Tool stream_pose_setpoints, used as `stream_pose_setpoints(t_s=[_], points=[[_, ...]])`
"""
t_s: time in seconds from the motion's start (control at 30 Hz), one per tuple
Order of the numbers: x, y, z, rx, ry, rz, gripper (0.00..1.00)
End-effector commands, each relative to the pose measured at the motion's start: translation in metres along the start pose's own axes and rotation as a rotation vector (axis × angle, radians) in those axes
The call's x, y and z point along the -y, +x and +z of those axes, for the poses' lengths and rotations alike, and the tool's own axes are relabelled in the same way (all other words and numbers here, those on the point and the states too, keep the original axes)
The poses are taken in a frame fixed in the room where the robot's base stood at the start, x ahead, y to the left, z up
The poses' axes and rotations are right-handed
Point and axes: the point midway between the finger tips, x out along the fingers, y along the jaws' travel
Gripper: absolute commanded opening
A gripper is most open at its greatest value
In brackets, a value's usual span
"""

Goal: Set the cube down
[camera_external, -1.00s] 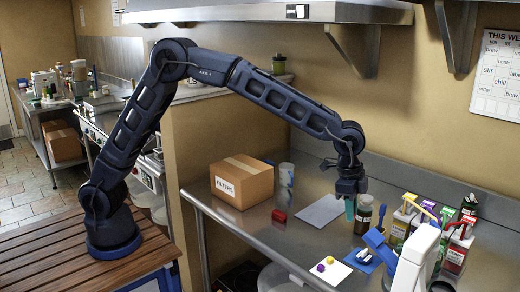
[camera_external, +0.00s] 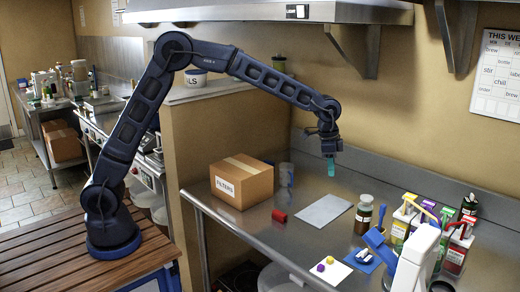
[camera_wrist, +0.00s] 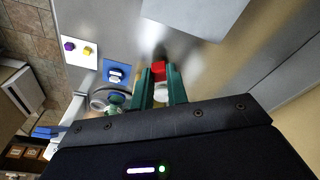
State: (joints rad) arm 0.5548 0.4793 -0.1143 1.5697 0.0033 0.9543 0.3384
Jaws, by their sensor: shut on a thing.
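My gripper (camera_external: 331,172) is raised above the steel counter, over the back of the grey sheet (camera_external: 323,210). In the wrist view its teal fingers (camera_wrist: 158,75) are shut on a small red cube (camera_wrist: 158,69) between the tips. In the external view I cannot make out the held cube. A purple cube (camera_wrist: 70,46) and a yellow cube (camera_wrist: 87,51) rest on a white card (camera_wrist: 80,59), well to the left of the fingers in the wrist view. The card also shows near the counter's front in the external view (camera_external: 342,276).
A brown FILTERS box (camera_external: 242,182), a translucent cup (camera_external: 286,175) and a red object (camera_external: 279,215) stand left. A brown bottle (camera_external: 364,215) and a blue pad (camera_external: 360,267) lie right of the sheet. Several pump bottles (camera_external: 455,250) crowd the right. The sheet's top is clear.

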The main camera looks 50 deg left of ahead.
Motion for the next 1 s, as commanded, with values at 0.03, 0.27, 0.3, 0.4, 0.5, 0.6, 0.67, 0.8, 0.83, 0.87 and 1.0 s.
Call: stream_pose_setpoints(t_s=[0.03, 0.27, 0.3, 0.4, 0.5, 0.6, 0.67, 0.8, 0.83, 0.87, 1.0], points=[[0.022, -0.002, 0.011, 0.000, -0.033, -0.005, 0.00], [0.109, -0.009, 0.061, -0.001, -0.168, -0.026, 0.00], [0.124, -0.011, 0.071, -0.001, -0.191, -0.030, 0.00], [0.158, -0.015, 0.098, -0.001, -0.250, -0.038, 0.00], [0.191, -0.018, 0.126, 0.000, -0.309, -0.047, 0.00], [0.222, -0.023, 0.155, 0.000, -0.368, -0.056, 0.00], [0.239, -0.026, 0.174, 0.000, -0.403, -0.061, 0.00], [0.276, -0.032, 0.216, -0.001, -0.480, -0.073, 0.00], [0.282, -0.033, 0.224, -0.001, -0.495, -0.075, 0.00], [0.288, -0.034, 0.232, -0.001, -0.509, -0.078, 0.00], [0.309, -0.038, 0.262, 0.000, -0.560, -0.085, 0.00]])
